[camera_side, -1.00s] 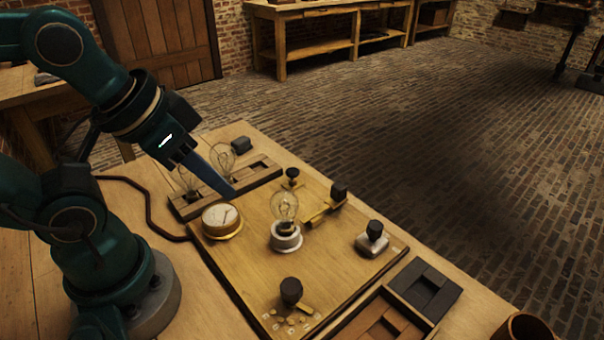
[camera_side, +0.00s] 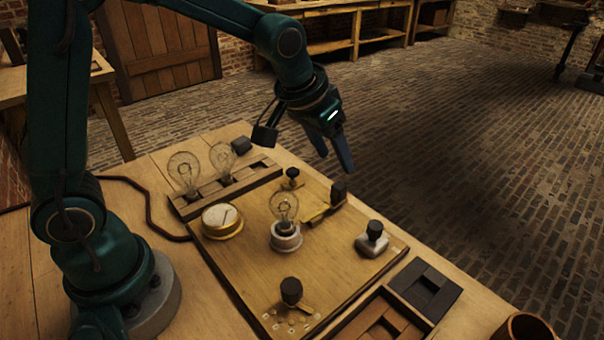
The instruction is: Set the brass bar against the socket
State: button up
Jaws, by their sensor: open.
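A wooden board on the table holds a white lamp socket (camera_side: 286,241) near its middle, with a clear bulb (camera_side: 284,205) upright in it. A brass bar (camera_side: 314,217) with a dark knob (camera_side: 338,192) at its far end lies at the back right of the socket. I cannot tell whether the bar touches the socket. My gripper (camera_side: 334,163) is open and empty, pointing down above the knob, with a gap below its fingers. The socket and bar are not covered by my arm.
A brass gauge (camera_side: 222,220) sits left of the socket, and a wooden rack (camera_side: 186,211) with two bulbs stands behind it. A dark-knobbed block (camera_side: 372,240) is at right, another knob (camera_side: 291,291) at the front. A compartmented tray (camera_side: 341,328) lies front right.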

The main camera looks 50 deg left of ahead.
aim_at(338, 186)
notch_tip(338, 186, down, 3)
jog(key=shift+d+f+g, duration=0.15)
jog(key=shift+g, duration=0.35)
jog(key=shift+x, duration=2.15)
jog(key=shift+c, duration=0.3)
grip_shut()
